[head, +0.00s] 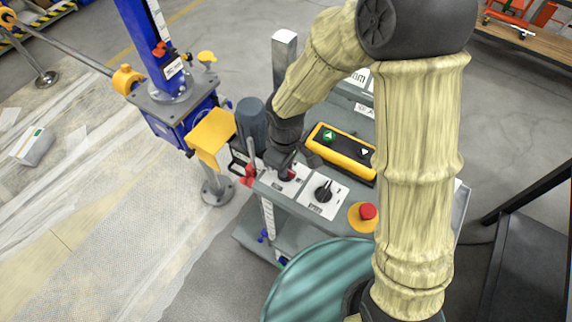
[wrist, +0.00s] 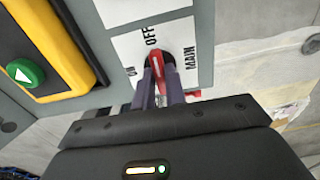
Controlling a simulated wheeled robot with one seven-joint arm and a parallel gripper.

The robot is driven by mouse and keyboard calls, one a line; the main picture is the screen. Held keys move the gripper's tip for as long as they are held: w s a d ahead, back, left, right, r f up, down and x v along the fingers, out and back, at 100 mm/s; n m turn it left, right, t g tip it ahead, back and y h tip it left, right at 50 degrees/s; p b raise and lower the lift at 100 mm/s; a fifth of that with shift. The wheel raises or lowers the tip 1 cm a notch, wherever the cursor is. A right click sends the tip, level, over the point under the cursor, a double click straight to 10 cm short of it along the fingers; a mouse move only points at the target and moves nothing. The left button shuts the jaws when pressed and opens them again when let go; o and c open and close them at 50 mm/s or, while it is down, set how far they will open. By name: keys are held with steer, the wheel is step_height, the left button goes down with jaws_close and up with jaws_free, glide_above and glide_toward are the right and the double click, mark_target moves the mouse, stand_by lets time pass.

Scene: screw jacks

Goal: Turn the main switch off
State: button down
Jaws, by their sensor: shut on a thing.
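The main switch is a red rotary handle on a white plate marked ON, OFF and MAIN. In the wrist view the red handle (wrist: 157,66) is between the two fingers of my gripper (wrist: 165,88), which is shut on it. A white line on the handle points roughly toward the OFF mark (wrist: 152,34); the ON mark (wrist: 130,72) is to its left. In the head view my gripper (head: 286,170) is at the console's left end, and only a little of the red handle (head: 291,175) shows beside it.
On the console, a black knob (head: 323,193) sits right of the main switch, then a red emergency button (head: 367,211) on yellow. A yellow-framed button box (head: 342,152) lies behind. A blue screw jack (head: 170,105) with a yellow bracket (head: 211,135) stands to the left.

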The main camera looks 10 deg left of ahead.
stand_by(0.3)
steer(key=c, duration=1.4)
jaws_free()
steer(key=shift+c, duration=0.2)
step_height(320, 180, up, 17)
steer(key=shift+r, duration=0.2)
steer(key=d+f+m+t, duration=0.1)
steer(key=d+f+m, duration=0.2)
steer(key=d, duration=0.4)
steer(key=s+d+f+m, duration=0.1)
steer(key=d+f+m, duration=0.1)
steer(key=d+m, duration=0.4)
steer(key=d+f+m+t, duration=0.1)
steer(key=d+f+m, duration=0.2)
steer(key=d, duration=0.6)
steer(key=shift+s+f+m+t, duration=0.25)
steer(key=shift+f+m+t, duration=0.1)
steer(key=shift+m, duration=0.35)
steer(key=shift+d, duration=0.15)
